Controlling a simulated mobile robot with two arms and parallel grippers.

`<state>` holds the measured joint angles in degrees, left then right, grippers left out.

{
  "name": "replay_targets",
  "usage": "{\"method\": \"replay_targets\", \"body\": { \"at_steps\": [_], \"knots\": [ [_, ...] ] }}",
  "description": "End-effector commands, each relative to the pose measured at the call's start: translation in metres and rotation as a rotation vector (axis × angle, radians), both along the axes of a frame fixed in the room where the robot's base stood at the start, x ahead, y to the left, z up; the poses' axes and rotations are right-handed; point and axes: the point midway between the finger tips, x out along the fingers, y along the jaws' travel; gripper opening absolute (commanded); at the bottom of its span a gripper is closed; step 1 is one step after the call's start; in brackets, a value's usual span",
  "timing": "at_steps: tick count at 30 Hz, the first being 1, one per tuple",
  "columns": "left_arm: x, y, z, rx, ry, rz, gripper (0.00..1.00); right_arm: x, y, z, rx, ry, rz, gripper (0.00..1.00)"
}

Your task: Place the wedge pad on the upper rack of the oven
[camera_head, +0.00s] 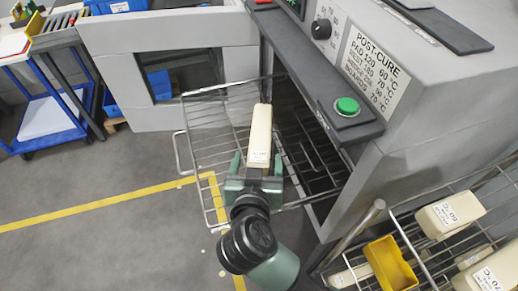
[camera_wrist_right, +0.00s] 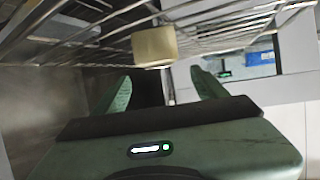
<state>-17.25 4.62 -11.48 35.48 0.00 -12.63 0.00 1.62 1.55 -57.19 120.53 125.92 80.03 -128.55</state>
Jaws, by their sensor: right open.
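A long cream pad (camera_head: 260,135) with a small label at its near end lies on the pulled-out wire rack (camera_head: 207,110) of the oven. I take it for the wedge pad. Its near end (camera_wrist_right: 154,46) also shows in the right wrist view, beyond the fingertips and close to the rack wires. My right gripper (camera_head: 258,163) is open at the pad's near end, with a green finger on each side. In the wrist view a gap shows between the fingertips (camera_wrist_right: 160,88) and the pad. My left gripper is not in view.
The grey oven has a green button (camera_head: 347,106) and a post-cure sign (camera_head: 372,70). At lower right, a wire shelf holds labelled cream blocks (camera_head: 450,213) and a yellow bin (camera_head: 390,265). A blue cart (camera_head: 50,110) stands at far left. The floor at left is clear.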

Motion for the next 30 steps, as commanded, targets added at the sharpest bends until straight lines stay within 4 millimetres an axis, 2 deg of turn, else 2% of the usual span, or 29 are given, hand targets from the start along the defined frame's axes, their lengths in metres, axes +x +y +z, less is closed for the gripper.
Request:
{"method": "replay_targets", "body": {
  "at_steps": [3,9,30],
  "knots": [
    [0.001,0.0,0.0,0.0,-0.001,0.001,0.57,-0.021,0.002,0.008,0.004,0.002,0.001,0.72],
    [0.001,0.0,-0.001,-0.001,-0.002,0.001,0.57,-0.04,0.003,0.017,0.002,0.001,-0.001,0.72],
    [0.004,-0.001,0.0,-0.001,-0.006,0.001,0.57,-0.042,0.003,0.018,0.001,0.0,0.0,0.72]
  ]
}}
